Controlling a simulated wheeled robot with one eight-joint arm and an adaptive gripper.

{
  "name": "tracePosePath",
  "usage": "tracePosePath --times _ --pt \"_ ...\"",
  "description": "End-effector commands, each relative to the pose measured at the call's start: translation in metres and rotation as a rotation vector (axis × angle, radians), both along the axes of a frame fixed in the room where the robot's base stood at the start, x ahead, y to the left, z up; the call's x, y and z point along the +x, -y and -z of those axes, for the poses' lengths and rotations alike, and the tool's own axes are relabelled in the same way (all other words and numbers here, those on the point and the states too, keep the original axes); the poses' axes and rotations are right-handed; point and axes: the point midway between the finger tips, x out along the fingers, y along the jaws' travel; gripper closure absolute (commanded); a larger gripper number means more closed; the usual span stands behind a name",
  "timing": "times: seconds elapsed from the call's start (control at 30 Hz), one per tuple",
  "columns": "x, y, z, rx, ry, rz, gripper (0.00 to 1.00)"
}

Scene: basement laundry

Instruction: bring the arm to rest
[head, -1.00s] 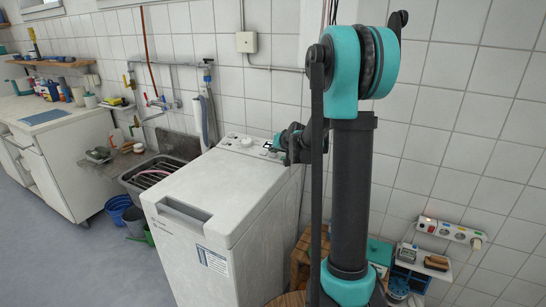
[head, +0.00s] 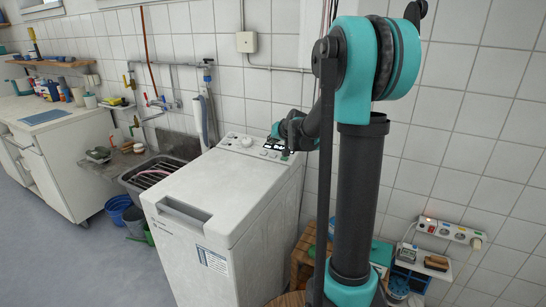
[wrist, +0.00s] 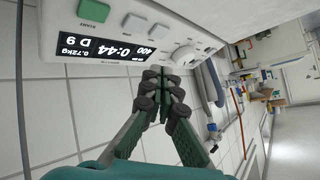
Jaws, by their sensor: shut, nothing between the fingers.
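My gripper (wrist: 163,97) shows in the wrist view with its dark green fingers together and nothing between them. It is close to the washing machine's control panel (wrist: 110,40), which carries a lit display (wrist: 105,49), a green button (wrist: 94,10) and a knob (wrist: 183,56). I cannot tell whether the fingertips touch the panel. In the head view my arm rises at the right and reaches behind itself to the back of the white top-loading washing machine (head: 225,190). The fingertips are too small to make out there.
A grey sink (head: 150,178) and blue bucket (head: 118,208) stand left of the machine. A white cabinet (head: 60,160) is at far left. A wooden stool (head: 301,262) and a small shelf with a brush (head: 436,262) stand at right. The floor in front left is clear.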

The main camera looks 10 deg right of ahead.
Motion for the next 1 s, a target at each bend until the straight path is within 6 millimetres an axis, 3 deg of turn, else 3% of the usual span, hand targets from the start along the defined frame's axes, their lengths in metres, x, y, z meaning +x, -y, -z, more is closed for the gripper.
tracePosePath --times 0.33,0.47,0.57,1.0 --pt "0.000 0.000 0.000 0.000 0.000 0.000 1.00" --pt "-0.016 -0.001 0.004 -0.013 -0.018 -0.007 1.00" --pt "-0.052 -0.002 0.014 -0.044 -0.062 -0.023 1.00" --pt "-0.307 0.020 0.112 -0.273 -0.380 -0.079 1.00"
